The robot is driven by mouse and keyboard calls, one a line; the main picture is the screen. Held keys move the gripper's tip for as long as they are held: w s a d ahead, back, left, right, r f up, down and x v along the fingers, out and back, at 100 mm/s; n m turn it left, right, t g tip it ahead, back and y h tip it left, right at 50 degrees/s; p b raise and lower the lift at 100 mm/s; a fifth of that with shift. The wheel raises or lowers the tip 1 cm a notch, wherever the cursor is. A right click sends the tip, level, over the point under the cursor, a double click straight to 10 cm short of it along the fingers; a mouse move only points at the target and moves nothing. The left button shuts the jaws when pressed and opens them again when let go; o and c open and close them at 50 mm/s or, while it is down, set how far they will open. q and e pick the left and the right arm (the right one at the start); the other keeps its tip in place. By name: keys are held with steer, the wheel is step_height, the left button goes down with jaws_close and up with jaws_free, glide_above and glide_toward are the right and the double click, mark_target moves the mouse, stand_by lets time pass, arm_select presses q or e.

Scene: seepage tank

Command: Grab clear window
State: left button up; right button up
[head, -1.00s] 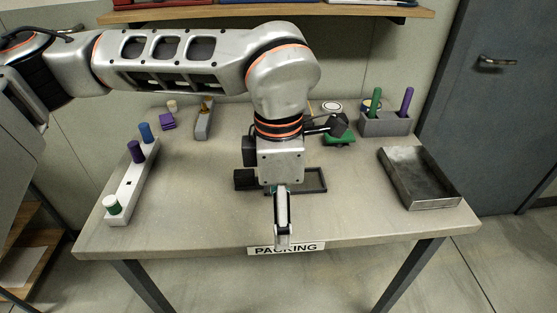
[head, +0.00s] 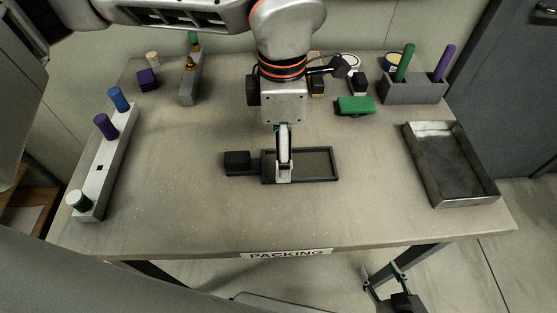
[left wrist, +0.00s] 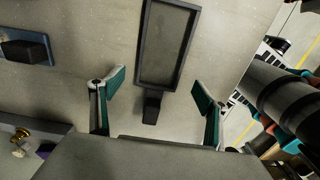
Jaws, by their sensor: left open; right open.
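The clear window (head: 316,164) lies flat on the table, a see-through rectangle in a dark frame with a black block handle (head: 237,161) at its left end. My left gripper (head: 284,172) hangs over it, seen edge-on, covering part of the frame. In the left wrist view the window (left wrist: 143,48) lies ahead of my open left gripper (left wrist: 158,81), and its handle (left wrist: 152,107) shows between the two fingers, touching neither. My right gripper (head: 384,274) is open and empty, low in the head view, off the front edge of the table.
A white rack (head: 111,165) with blue, purple and green-topped pegs stands left. An empty metal tray (head: 408,158) lies right. A grey holder (head: 413,91) with green and purple pegs and a green block (head: 355,106) are at the back right. The table's front middle is clear.

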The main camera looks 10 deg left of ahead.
arm_select(q)
step_height(320, 180, down, 3)
steer(key=shift+a+r, duration=0.1)
steer(key=shift+f, duration=0.5)
steer(key=c, duration=1.4)
steer(key=shift+r, duration=0.15)
